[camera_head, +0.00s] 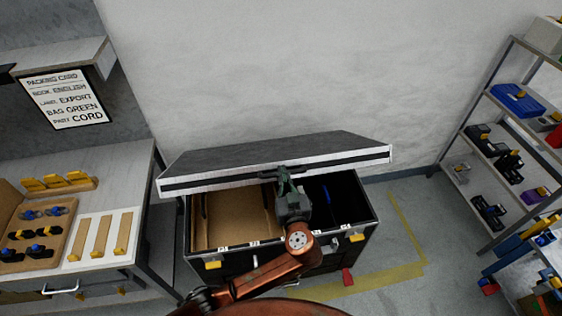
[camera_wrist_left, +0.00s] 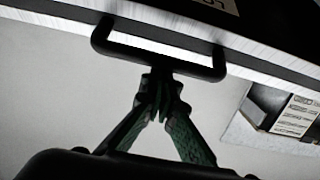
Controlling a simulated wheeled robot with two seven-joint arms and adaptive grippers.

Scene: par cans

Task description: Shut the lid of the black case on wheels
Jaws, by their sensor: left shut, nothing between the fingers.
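The black case (camera_head: 330,258) stands on the floor by the wall, its body open at the top with compartments inside. Its lid (camera_head: 280,152) is part-way open, slanting over the back of the case, with a pale front edge and dark band. My left gripper (camera_head: 283,172) is at the middle of the lid's front edge, over the case opening. In the left wrist view the closed fingertips (camera_wrist_left: 160,82) meet the black handle (camera_wrist_left: 158,62) on the lid edge, apparently touching it but not around it. My right gripper is not in view.
Inside the case are a brown-lined compartment (camera_head: 238,220) and a dark one. A workbench (camera_head: 120,165) with trays stands close on the left. A shelf rack (camera_head: 487,95) stands on the right. Yellow tape (camera_head: 410,230) marks fairly clear floor right of the case.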

